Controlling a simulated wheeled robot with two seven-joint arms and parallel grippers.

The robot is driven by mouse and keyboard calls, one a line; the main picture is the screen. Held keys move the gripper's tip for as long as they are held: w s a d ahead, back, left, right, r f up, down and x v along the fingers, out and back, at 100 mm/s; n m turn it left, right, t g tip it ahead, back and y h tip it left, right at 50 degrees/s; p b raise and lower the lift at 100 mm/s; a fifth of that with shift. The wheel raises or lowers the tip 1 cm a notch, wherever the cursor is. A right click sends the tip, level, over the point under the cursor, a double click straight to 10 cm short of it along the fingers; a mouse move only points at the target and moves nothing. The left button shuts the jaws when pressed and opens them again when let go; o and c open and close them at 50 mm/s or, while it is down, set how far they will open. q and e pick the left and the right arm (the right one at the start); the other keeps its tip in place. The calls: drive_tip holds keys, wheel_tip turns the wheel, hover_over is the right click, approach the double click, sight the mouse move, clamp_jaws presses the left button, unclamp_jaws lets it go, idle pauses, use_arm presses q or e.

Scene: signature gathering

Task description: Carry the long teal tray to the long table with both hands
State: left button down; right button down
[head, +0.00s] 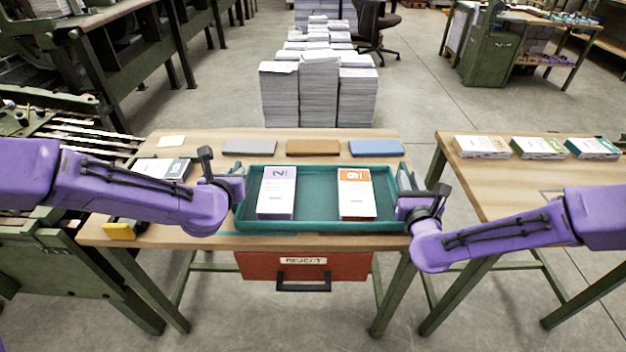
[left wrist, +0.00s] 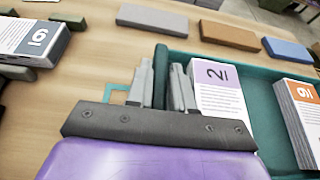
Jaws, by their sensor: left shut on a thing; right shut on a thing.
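The long teal tray (head: 315,226) is at the front of the wooden table in front of me. A purple-marked stack (head: 277,195) and an orange-marked stack (head: 356,196) lie in it with a gap between them. My left gripper (head: 236,184) is shut on the tray's left end wall; the left wrist view shows its fingers (left wrist: 168,88) at the teal wall (left wrist: 235,62). My right gripper (head: 405,190) is shut at the tray's right end, its fingertips partly hidden. I cannot tell whether the tray touches the tabletop.
Grey (head: 249,147), brown (head: 313,148) and blue (head: 376,148) blocks lie behind the tray. A stack (head: 162,170) and a yellow object (head: 121,230) are at left. Another wooden table (head: 500,185) stands right, across a gap, with several stacks at its back. A red drawer (head: 305,266) hangs below.

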use_arm(q)
drive_tip(key=c, duration=1)
unclamp_jaws()
drive_tip(key=shift+f, duration=0.1)
use_arm(e)
drive_tip(key=c, duration=1)
unclamp_jaws()
use_arm(q)
drive_tip(key=shift+s, duration=0.1)
use_arm(e)
drive_tip(key=shift+s, duration=0.15)
use_arm(q)
drive_tip(key=v, duration=1.2)
use_arm(e)
drive_tip(key=s, duration=1.2)
drive_tip(key=shift+d, duration=0.15)
use_arm(q)
drive_tip(key=shift+d, duration=0.1)
use_arm(e)
drive_tip(key=shift+f, duration=0.1)
